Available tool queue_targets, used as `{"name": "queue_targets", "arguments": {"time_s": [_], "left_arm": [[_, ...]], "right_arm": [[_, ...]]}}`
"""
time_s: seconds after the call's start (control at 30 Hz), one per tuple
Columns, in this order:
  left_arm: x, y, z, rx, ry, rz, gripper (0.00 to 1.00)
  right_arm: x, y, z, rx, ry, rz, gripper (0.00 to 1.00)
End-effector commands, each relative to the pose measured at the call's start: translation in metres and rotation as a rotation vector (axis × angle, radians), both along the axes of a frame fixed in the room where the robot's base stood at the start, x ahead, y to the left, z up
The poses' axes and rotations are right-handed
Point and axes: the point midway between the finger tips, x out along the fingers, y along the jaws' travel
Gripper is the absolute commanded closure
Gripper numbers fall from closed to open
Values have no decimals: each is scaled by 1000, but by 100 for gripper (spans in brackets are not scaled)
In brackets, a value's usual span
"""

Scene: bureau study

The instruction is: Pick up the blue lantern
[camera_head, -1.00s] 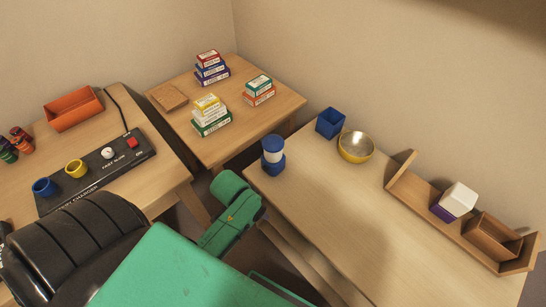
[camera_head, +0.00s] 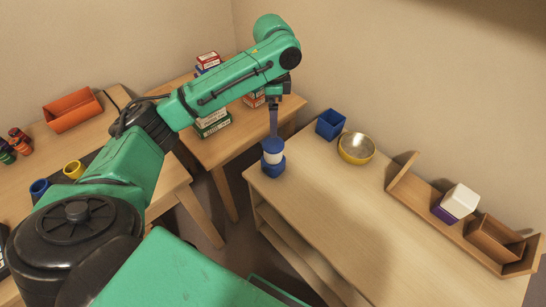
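The blue lantern (camera_head: 273,158), with a blue base, a white middle band and a blue top, stands upright on the near-left corner of the right wooden desk (camera_head: 330,210). My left arm reaches in from the left, and its gripper (camera_head: 273,134) points straight down at the lantern's top. The fingers are seen nearly edge-on and overlap the lantern's cap. I cannot tell whether they touch it or how far apart they are. My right gripper is not in view.
A blue square cup (camera_head: 330,124) and a brass bowl (camera_head: 356,147) stand to the lantern's right. My arm partly hides the small table with stacked boxes (camera_head: 207,60). The desk's middle is clear.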

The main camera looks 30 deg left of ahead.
Motion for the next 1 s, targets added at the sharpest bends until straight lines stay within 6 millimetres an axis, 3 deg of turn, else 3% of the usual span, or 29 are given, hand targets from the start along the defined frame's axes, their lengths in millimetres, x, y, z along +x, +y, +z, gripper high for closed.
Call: {"name": "queue_targets", "arguments": {"time_s": [0.3,0.47,0.63,0.73,0.93,1.0], "left_arm": [[0,-1,-76,-2,3,-1,0],[1,-1,-96,-2,0,-1,0],[3,2,-129,-2,0,-1,0],[4,1,-140,-3,-2,-1,0],[4,1,-141,-3,-3,-2,0],[4,1,-141,-3,-3,-2,27]], "right_arm": [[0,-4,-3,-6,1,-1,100],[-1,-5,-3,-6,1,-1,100],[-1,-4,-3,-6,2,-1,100],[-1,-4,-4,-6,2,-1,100],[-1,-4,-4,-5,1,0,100],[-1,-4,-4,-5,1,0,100]]}}
